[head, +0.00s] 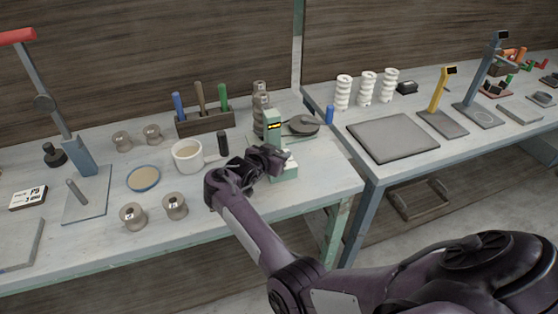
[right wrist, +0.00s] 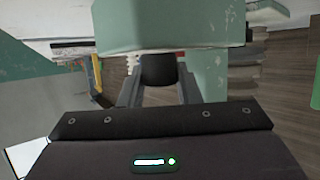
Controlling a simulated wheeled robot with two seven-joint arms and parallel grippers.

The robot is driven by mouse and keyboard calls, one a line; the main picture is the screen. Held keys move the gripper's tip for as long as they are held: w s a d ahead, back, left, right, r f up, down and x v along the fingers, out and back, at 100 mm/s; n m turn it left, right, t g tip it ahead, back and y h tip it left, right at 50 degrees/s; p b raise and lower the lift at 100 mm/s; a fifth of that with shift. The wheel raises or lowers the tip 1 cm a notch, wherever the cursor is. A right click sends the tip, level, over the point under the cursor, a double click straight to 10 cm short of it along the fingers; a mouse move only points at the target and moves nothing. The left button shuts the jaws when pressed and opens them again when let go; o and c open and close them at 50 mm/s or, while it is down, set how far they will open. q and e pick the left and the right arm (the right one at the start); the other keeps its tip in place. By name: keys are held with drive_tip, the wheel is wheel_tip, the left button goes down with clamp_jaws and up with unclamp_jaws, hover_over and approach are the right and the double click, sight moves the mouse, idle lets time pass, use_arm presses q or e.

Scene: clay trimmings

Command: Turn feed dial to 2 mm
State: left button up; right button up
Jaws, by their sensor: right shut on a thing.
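A pale green machine (head: 273,128) with a small lit yellow display stands near the right end of the left bench, with a dark round plate beside it. My right gripper (head: 272,158) is at the front of this machine. In the right wrist view the machine's green body (right wrist: 170,25) fills the top. Below it, my right gripper (right wrist: 159,75) is shut on a dark round knob (right wrist: 158,70), which seems to be the feed dial. The dial's markings and setting are hidden, and I cannot read the display. My left gripper is not in view.
A white mug (head: 187,156), a dark cylinder (head: 223,143) and several clay spools stand left of my right gripper. A wooden tool rack (head: 205,123) is behind. A blue cylinder (head: 330,114) stands right of the machine. The front right corner of the bench is clear.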

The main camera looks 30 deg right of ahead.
drive_tip(key=shift+m+g+b, duration=0.4)
drive_tip(key=shift+b, duration=0.1)
drive_tip(key=shift+h, duration=0.3)
drive_tip(key=shift+w, duration=0.1)
drive_tip(key=o, duration=0.7)
